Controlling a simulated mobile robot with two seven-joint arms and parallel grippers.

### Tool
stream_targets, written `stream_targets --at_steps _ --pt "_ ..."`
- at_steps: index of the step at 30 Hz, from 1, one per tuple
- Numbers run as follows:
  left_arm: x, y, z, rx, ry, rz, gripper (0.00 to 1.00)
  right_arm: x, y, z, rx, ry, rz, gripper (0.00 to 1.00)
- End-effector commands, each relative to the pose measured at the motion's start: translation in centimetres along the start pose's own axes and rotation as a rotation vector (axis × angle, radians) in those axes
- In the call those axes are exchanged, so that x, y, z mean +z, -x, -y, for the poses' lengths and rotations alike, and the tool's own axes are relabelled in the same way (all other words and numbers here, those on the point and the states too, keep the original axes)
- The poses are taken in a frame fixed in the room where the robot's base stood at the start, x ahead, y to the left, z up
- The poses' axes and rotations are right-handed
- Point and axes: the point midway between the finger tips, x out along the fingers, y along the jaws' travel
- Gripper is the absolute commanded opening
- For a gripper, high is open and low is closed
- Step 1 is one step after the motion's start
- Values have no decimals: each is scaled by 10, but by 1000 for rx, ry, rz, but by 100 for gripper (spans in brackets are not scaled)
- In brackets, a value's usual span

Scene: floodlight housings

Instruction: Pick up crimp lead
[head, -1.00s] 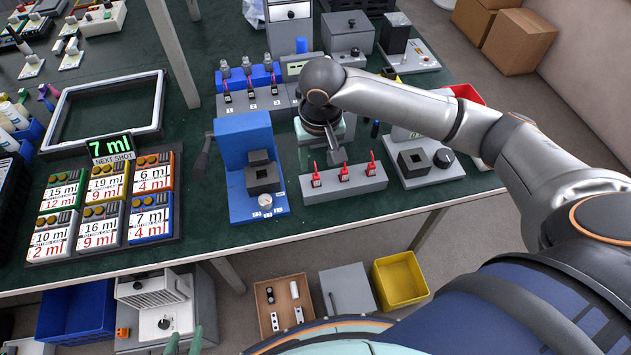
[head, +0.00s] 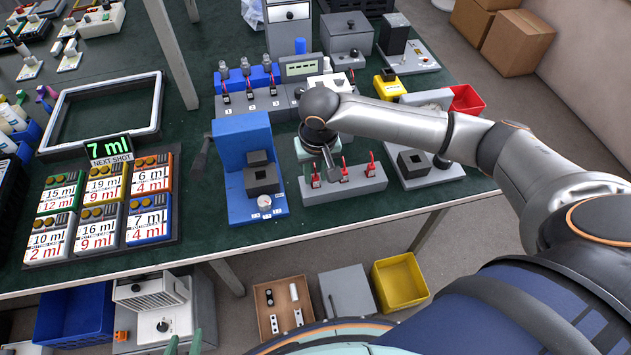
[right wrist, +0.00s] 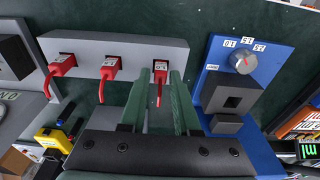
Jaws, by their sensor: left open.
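Three red crimp leads stand in a row in a grey block (head: 345,188) at the table's front edge. In the right wrist view they are the right lead (right wrist: 160,78), the middle lead (right wrist: 110,68) and the left lead (right wrist: 62,64). My right gripper (right wrist: 157,88) is open and empty, its green fingers on either side of the right lead in that view. I cannot tell if the lead is fully between them. In the head view this gripper (head: 322,160) is over the block's left end, near the leftmost lead (head: 316,178). My left gripper (head: 184,342) is open at the bottom edge, only its fingertips showing.
A blue fixture (head: 243,150) stands close left of the block. A grey station with a black knob (head: 432,165) is close on its right. Behind is a grey row with more red leads (head: 250,97). A yellow device (head: 389,84) and a red bin (head: 466,99) stand behind right.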

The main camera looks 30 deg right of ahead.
Motion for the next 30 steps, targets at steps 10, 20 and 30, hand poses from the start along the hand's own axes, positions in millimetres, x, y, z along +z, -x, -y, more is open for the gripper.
stream_targets --at_steps 10,20,30 --pt "0 0 0 0 0 0 50 0 0 0 0 0 0 0" --pt "0 0 0 0 0 0 50 0 0 0 0 0 0 0" --pt "-1 1 0 0 1 0 50 -2 14 1 -2 0 -1 0"
